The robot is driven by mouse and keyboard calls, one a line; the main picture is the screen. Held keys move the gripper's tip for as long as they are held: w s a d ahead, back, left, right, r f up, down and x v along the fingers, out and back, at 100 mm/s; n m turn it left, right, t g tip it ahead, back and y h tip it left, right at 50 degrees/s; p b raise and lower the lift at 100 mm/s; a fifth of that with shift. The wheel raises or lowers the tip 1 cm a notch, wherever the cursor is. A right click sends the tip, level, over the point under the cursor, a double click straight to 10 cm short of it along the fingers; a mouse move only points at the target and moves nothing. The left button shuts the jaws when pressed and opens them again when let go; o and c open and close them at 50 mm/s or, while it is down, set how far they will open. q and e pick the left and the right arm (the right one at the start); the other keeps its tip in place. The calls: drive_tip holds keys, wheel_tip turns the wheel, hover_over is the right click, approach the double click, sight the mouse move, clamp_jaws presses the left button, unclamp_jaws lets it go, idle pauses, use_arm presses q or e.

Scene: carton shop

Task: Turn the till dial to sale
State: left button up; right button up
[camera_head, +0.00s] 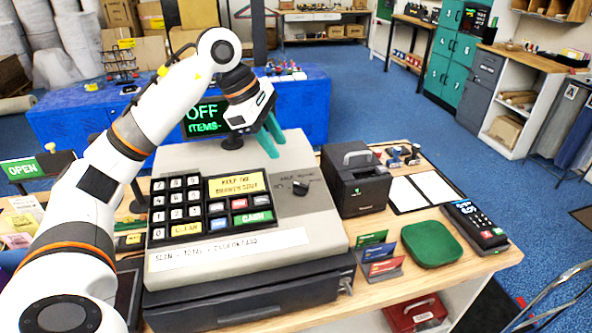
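The grey till (240,205) stands on the wooden counter. Its dark dial (300,187) sits on the sloped top, right of the keypad, with small lettering around it too small to read surely. The till's display (205,118) reads OFF and ITEMS in green, partly hidden by my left arm. My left gripper (277,147) has teal fingers pointing down, above and behind the dial, not touching it. The two fingers are apart with nothing between them. My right gripper is not in view.
A black printer (355,180) stands right of the till. The till's keypad (176,208) lies left of the dial. The air above the dial is clear.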

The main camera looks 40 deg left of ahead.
use_arm(q)
approach(300, 184)
drive_tip(key=shift+w+d+f+p, duration=0.1)
drive_tip(key=shift+d+f+p, duration=0.15)
drive_tip(key=shift+f, duration=0.3)
drive_tip(key=shift+w+d+f+p, duration=0.15)
drive_tip(key=shift+d+f, duration=0.2)
drive_tip(key=shift+f, duration=0.25)
drive_tip(key=x, duration=0.3)
drive_tip(key=shift+w+a+f+p, duration=0.15)
drive_tip(key=shift+a+p, duration=0.1)
drive_tip(key=shift+p, duration=0.05)
drive_tip(key=shift+x, duration=0.85)
drive_tip(key=shift+d+f, duration=0.15)
drive_tip(key=shift+d, duration=0.05)
drive_tip(key=shift+f, duration=0.15)
drive_tip(key=shift+w, duration=0.1)
drive_tip(key=shift+c, duration=0.5)
drive_tip(key=c, duration=0.5)
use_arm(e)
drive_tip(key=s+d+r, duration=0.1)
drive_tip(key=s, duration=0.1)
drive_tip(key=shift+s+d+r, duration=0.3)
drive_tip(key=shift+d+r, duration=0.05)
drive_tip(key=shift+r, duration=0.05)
